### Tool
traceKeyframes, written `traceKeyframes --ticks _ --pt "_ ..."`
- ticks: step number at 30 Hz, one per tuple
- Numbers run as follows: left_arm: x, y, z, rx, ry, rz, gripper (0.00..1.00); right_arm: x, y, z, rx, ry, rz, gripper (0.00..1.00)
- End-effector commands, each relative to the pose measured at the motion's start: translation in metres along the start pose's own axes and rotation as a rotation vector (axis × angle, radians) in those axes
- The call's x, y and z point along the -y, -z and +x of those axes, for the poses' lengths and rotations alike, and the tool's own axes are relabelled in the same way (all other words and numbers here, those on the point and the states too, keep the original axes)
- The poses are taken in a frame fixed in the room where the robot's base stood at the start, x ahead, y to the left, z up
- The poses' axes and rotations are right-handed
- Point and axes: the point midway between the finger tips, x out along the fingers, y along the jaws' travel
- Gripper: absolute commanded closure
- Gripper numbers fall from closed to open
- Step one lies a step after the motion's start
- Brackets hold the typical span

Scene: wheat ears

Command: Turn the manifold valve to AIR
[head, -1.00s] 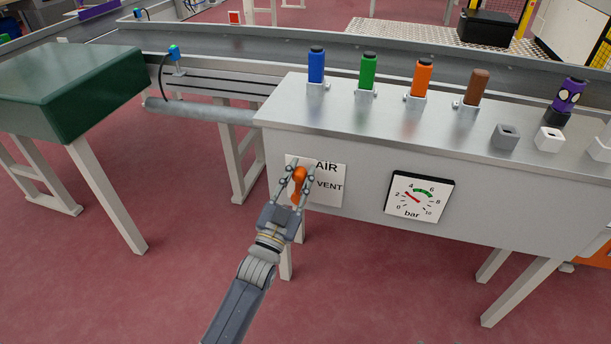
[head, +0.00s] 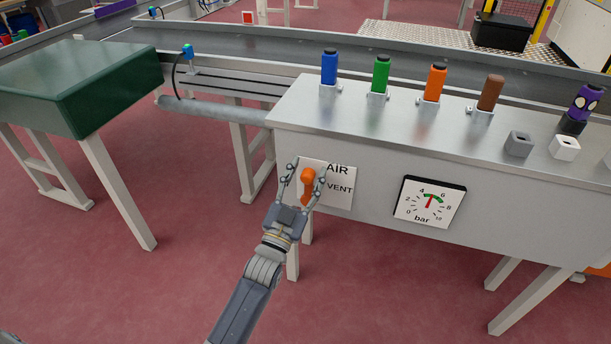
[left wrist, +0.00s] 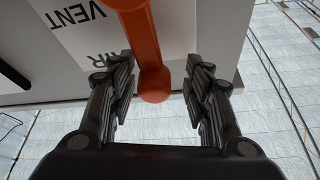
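The orange valve handle (head: 307,176) is on the front of the grey metal bench, in front of a white label (head: 341,198) reading AIR above VENT. In the left wrist view the handle (left wrist: 143,45) slants down to a rounded end between the fingers. My left gripper (head: 306,179) is open around it in the head view; in the left wrist view the fingers (left wrist: 160,95) stand apart with gaps on both sides. My right gripper is out of view.
Blue, green, orange and brown cylinders stand in holders on the bench top (head: 400,118), with a purple one (head: 586,102) at the right. A dark green box-shaped table (head: 80,80) stands at the left. Red floor is clear in front.

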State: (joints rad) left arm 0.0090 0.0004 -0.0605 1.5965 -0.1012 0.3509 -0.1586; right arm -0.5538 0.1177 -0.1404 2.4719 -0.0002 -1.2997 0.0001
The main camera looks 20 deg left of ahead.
Motion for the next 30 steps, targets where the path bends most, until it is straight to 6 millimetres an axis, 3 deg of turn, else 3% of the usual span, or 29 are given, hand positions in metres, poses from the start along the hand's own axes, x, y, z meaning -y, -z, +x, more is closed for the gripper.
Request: traceKeyframes --ticks 8,21,30 --pt "-0.002 -0.002 -0.016 0.005 -0.002 -0.002 0.54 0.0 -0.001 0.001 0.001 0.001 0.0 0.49" --pt "0.0 -0.002 -0.101 0.004 -0.001 0.0 0.54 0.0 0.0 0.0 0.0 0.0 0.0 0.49" --pt "0.001 -0.001 -0.12 0.001 0.001 0.0 0.54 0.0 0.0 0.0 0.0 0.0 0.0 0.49"
